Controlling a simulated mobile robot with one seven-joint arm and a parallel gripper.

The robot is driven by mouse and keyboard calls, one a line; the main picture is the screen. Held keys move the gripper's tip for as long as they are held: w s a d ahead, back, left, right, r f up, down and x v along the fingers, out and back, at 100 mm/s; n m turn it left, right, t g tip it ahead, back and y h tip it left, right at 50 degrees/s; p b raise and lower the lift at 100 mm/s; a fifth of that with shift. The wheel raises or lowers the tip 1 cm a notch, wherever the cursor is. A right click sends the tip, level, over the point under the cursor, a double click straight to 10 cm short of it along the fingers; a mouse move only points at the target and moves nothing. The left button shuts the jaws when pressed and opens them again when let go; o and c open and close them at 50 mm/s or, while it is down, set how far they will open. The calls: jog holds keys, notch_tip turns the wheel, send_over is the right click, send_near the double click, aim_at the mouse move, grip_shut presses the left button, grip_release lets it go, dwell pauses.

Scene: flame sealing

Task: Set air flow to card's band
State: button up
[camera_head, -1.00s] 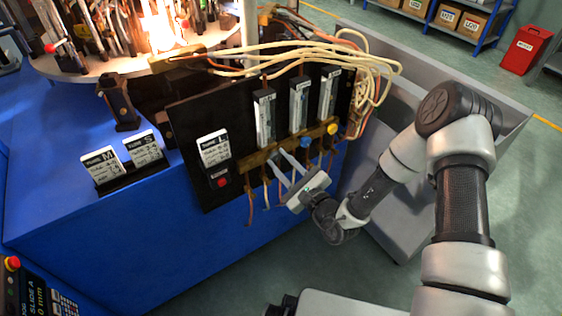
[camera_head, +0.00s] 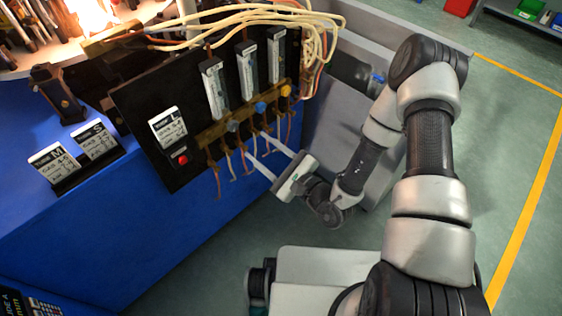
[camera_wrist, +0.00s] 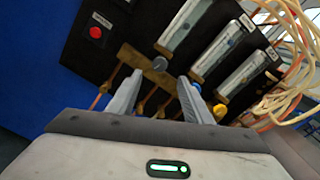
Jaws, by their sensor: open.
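A black panel (camera_head: 150,110) carries three upright flow tubes: left (camera_head: 214,90), middle (camera_head: 247,70) and right (camera_head: 277,55). Below them on a brass bar are a grey knob (camera_head: 232,126), a blue knob (camera_head: 260,107) and a yellow knob (camera_head: 286,90). A white card (camera_head: 168,127) is on the panel's left; its small print is unreadable. My gripper (camera_head: 256,147) is open and empty, in front of and below the bar. In the wrist view, the grey knob (camera_wrist: 160,63) shows between and beyond the fingertips, apparently untouched; the blue knob (camera_wrist: 195,83) is by the right finger.
A red button (camera_head: 180,158) is under the panel card. Cards M (camera_head: 53,162) and S (camera_head: 96,140) stand on the blue bench at left. Pale hoses (camera_head: 240,22) loop over the panel; thin tubes hang below the bar. A grey cabinet (camera_head: 340,110) is at right.

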jog(key=v, duration=0.7)
jog(key=shift+s+d, duration=0.2)
jog(key=shift+s, duration=0.05)
